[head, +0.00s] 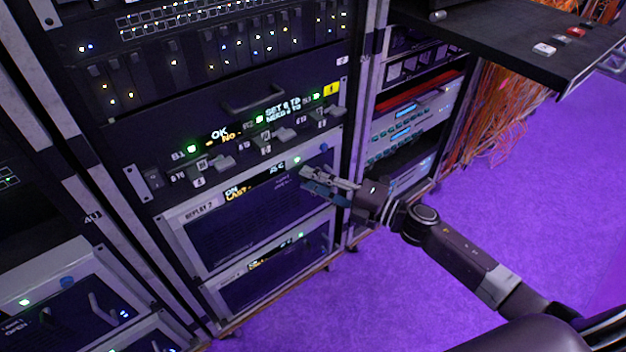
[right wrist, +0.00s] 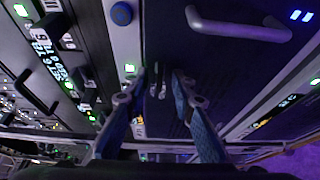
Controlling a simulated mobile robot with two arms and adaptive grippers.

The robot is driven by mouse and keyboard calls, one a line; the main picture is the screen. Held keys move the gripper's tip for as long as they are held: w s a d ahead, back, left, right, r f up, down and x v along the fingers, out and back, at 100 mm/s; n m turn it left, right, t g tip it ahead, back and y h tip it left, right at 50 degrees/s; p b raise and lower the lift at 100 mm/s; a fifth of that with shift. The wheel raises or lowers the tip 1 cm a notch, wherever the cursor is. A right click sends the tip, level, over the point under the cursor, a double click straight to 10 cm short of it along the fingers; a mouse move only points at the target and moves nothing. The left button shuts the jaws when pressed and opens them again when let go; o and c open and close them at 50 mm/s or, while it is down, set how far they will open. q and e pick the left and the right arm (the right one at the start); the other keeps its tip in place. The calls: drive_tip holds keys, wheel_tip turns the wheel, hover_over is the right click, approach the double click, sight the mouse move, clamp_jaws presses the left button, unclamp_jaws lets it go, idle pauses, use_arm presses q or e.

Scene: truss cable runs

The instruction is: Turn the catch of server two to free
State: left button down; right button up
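Server two looks to be the dark-fronted unit (head: 225,237) with a pale frame, a small label ending in 2 and a lit display, in the middle rack in the head view. My right gripper (head: 318,184) is at its upper right part and covers what lies behind it. In the right wrist view the two blue fingers (right wrist: 162,76) are apart. A small grey piece, perhaps the catch (right wrist: 158,88), shows between them on the dark front; I cannot tell whether the fingers touch it, nor its setting. My left gripper is not in view.
A blue round button (right wrist: 122,14) and a grey bar handle (right wrist: 240,28) are near the fingers. A breaker panel (head: 240,140) with levers and lit displays is above the server. A black shelf (head: 520,45) juts out at upper right. The purple floor (head: 520,190) is open at right.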

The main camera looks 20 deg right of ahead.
drive_tip(key=v, duration=1.2)
drive_tip(key=shift+w, duration=0.1)
